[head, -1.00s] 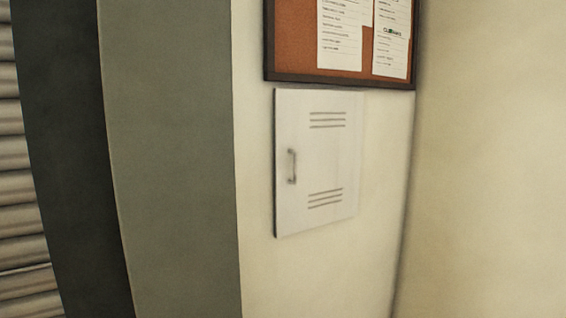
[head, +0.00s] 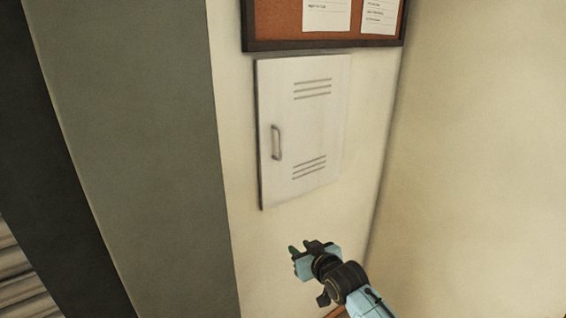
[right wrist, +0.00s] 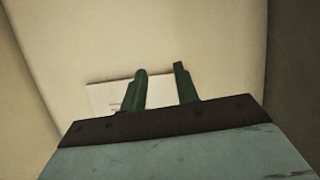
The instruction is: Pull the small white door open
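The small white door (head: 303,130) is on the cream wall in the head view, with vent slots at top and bottom and a metal handle (head: 276,143) near its left edge. It looks shut. My right gripper (head: 299,247) is below the door, apart from the handle. In the right wrist view its two green fingers (right wrist: 160,75) are spread with nothing between them. Part of the white door (right wrist: 105,95) shows behind the fingers in that view. My left gripper is not in view.
A framed cork board (head: 325,44) with papers hangs just above the door. A wall corner is close to the right. A grey-green wall face (head: 135,120) and ribbed shutter (head: 20,285) are at the left.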

